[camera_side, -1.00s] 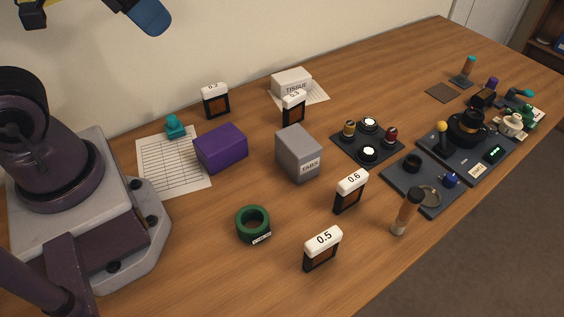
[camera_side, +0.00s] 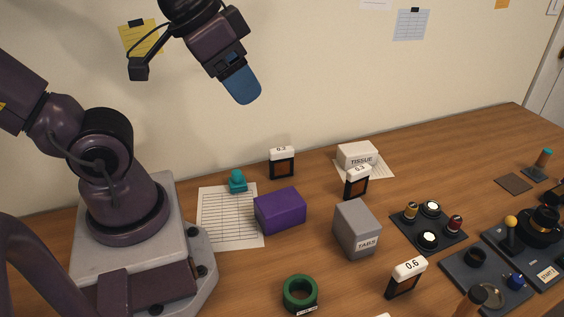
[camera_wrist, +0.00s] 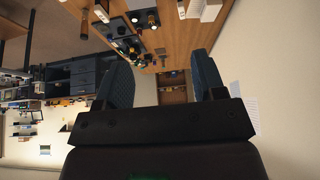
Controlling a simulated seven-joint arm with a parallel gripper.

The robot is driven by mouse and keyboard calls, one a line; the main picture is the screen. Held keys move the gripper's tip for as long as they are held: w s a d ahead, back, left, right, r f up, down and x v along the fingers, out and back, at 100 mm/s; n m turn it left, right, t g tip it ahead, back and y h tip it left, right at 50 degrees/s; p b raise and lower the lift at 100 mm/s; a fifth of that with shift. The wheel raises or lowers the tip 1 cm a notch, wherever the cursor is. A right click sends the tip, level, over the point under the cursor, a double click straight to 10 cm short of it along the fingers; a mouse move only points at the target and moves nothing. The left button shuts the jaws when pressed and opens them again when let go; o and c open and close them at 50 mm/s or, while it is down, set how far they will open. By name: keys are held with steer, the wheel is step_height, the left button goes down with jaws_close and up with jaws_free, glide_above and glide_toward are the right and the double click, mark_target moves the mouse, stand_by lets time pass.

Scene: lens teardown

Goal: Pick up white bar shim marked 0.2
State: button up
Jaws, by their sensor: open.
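The white-topped bar shim whose small label appears to read 0.2 (camera_side: 282,150) stands upright on a dark holder at the back of the table, behind the purple box. A similar one, its label hard to read but perhaps 0.3 (camera_side: 358,170), stands to its right by the tissue box. Another marked 0.6 (camera_side: 408,266) stands nearer the front. My gripper (camera_side: 241,88) hangs high above the table, left of and well above the 0.2 shim, touching nothing. In the wrist view its blue fingers (camera_wrist: 160,85) are wide apart with nothing held between them.
A purple box (camera_side: 280,211), grey TABS box (camera_side: 357,229), tissue box (camera_side: 357,155), green ring (camera_side: 300,293) and teal stamp-like piece (camera_side: 237,181) stand around. Dark trays with small parts (camera_side: 430,228) are at right. The wall (camera_side: 310,80) rises close behind the 0.2 shim.

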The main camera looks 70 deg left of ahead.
steer(key=o, duration=0.6)
steer(key=shift+c, duration=0.2)
steer(key=m+g+y, duration=0.8)
steer(key=m+y, duration=0.4)
steer(key=m, duration=0.3)
glide_toward(281, 155)
steer(key=s, duration=0.2)
steer(key=s+d, duration=0.1)
steer(key=s, duration=0.4)
steer(key=shift+s+d+f, duration=0.15)
steer(key=shift+d+f, duration=0.05)
steer(key=shift+f, duration=0.05)
steer(key=w+a+f+m+t, duration=0.1)
steer(key=a, duration=0.1)
steer(key=w+a+f+m+t+y, duration=0.1)
steer(key=w+a, duration=0.1)
steer(key=a, duration=0.1)
steer(key=w+a+f+m+t, duration=0.1)
steer(key=w+a+m, duration=0.1)
steer(key=shift+w+a+f+t+y, duration=0.1)
steer(key=shift+w+a+t+y, duration=0.1)
steer(key=shift+a+t+y, duration=0.15)
steer(key=shift+x, duration=3.05)
